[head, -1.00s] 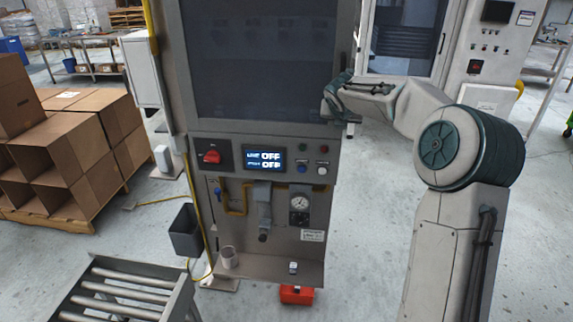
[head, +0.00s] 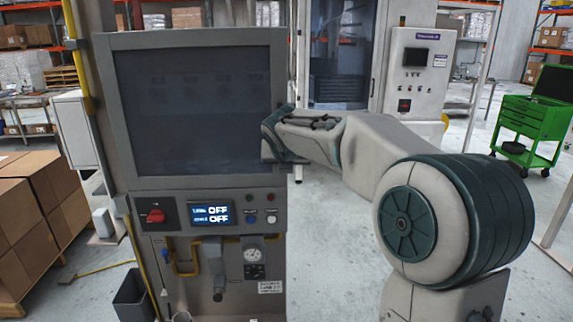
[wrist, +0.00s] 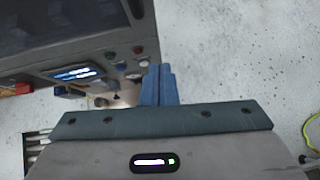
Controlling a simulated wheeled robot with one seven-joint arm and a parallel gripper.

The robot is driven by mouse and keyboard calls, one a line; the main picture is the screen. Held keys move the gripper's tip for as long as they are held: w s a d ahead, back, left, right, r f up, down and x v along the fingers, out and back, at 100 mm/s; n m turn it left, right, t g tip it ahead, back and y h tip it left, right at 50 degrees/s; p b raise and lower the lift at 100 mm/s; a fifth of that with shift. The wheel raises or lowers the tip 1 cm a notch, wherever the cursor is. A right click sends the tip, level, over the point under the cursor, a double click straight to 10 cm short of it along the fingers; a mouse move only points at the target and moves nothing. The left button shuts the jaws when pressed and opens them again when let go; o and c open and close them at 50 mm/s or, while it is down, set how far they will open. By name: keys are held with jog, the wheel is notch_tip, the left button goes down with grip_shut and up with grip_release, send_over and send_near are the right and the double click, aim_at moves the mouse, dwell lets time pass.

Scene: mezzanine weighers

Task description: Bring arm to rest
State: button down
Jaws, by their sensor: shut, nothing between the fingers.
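My gripper (wrist: 159,85) shows in the wrist view as two blue fingers pressed together, with nothing between them. It points past the right edge of the grey control cabinet (wrist: 75,52), over the speckled floor. In the head view my arm reaches from the lower right toward the cabinet's dark screen (head: 192,110), with its wrist end near the screen's right edge. My fingers are hidden there. The cabinet's small display (head: 211,214) reads OFF on both lines. A red switch (head: 155,216) sits left of it.
Cardboard boxes (head: 40,215) stand at the left. A dark bin (head: 133,298) is beside the cabinet's foot. A second machine (head: 420,75) stands behind my arm. A green tool cart (head: 535,115) is at the right. Pale floor lies open between them.

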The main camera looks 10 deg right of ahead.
jog(key=s+f+m+g, duration=0.1)
jog(key=s+f+m, duration=0.4)
jog(key=s+m, duration=0.6)
jog(key=s+f+m+g+y+b, duration=0.1)
jog(key=s+f+m, duration=0.4)
jog(key=s+m, duration=0.6)
jog(key=s+f+m+g+y+b, duration=0.1)
jog(key=s+f+m+g, duration=0.2)
jog(key=s+m, duration=0.8)
jog(key=shift+s+f, duration=1.05)
jog(key=shift+s, duration=0.7)
